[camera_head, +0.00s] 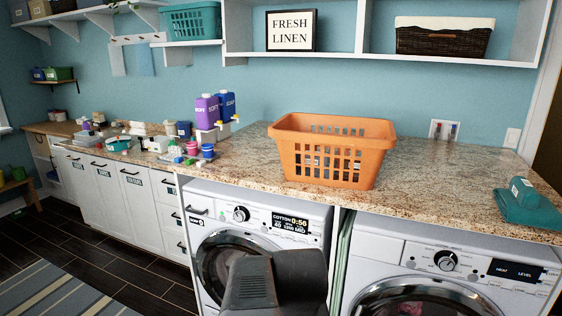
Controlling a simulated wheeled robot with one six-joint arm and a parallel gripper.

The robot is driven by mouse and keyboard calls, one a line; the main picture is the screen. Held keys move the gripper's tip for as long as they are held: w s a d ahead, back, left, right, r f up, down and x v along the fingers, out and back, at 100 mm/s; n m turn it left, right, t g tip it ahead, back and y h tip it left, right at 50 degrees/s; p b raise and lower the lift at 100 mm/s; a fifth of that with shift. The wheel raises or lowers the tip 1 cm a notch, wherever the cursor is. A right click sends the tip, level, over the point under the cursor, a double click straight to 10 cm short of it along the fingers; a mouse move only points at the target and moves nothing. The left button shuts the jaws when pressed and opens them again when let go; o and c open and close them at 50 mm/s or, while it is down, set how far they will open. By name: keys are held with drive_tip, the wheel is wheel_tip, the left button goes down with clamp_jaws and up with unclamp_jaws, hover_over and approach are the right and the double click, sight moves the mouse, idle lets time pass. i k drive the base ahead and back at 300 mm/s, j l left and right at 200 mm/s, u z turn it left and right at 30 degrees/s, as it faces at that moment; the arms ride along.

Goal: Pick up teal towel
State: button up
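A teal folded-looking thing (528,212), which seems to be the teal towel, lies on the granite counter at the far right, above the right-hand washer. A small pale, box-like piece (522,190) sits on or against it. A dark grey part of my arm, seemingly my gripper (277,280), shows at the bottom centre in front of the left washer. It is well to the left of the teal thing and apart from it. Its fingertips cannot be made out.
An orange laundry basket (332,152) stands mid-counter (440,180). Purple and blue bottles (207,112) and several small items crowd the counter's left. Two front-loading machines stand below, the left one (262,225) behind my arm. Counter between basket and teal thing is clear.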

sight(521, 204)
drive_tip(key=z, duration=1.9)
